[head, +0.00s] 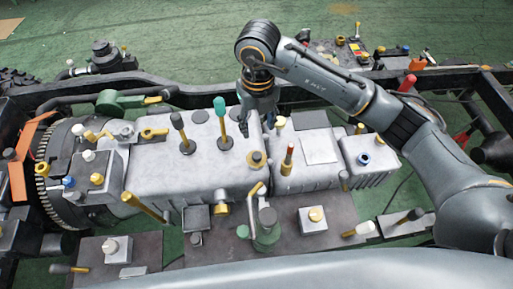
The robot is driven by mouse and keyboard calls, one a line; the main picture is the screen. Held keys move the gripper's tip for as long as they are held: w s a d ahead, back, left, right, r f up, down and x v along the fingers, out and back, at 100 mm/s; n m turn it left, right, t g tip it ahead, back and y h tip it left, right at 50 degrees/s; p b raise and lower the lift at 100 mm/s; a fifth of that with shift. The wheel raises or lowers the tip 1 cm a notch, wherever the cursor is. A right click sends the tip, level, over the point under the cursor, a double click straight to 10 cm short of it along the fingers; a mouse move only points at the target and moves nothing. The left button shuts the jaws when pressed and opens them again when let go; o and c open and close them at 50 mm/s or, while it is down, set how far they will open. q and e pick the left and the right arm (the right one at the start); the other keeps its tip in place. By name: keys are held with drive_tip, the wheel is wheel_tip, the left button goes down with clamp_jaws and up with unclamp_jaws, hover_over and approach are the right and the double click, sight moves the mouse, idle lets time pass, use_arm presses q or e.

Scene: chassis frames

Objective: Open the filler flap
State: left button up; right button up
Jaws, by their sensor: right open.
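A grey gearbox-like housing (160,175) lies across the middle of the head view, with levers, caps and plates on top. I cannot tell for sure which part is the filler flap. A round brass fitting with a dark centre (256,159) sits on the housing's top edge, and a pale flat square plate (320,147) lies to its right. My right gripper (257,128) points down over the housing, just behind the brass fitting. It is open, and I see nothing held in it. My left gripper is not in view.
A green pump-like part (267,228) is in front. Dark frame rails (180,88) run behind.

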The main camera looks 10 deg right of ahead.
sight(257, 155)
wheel_tip(257, 155, down, 12)
drive_tip(key=p, duration=0.4)
drive_tip(key=shift+s+a, duration=0.1)
drive_tip(key=shift+s, duration=0.05)
drive_tip(key=shift+f, duration=0.55)
clamp_jaws()
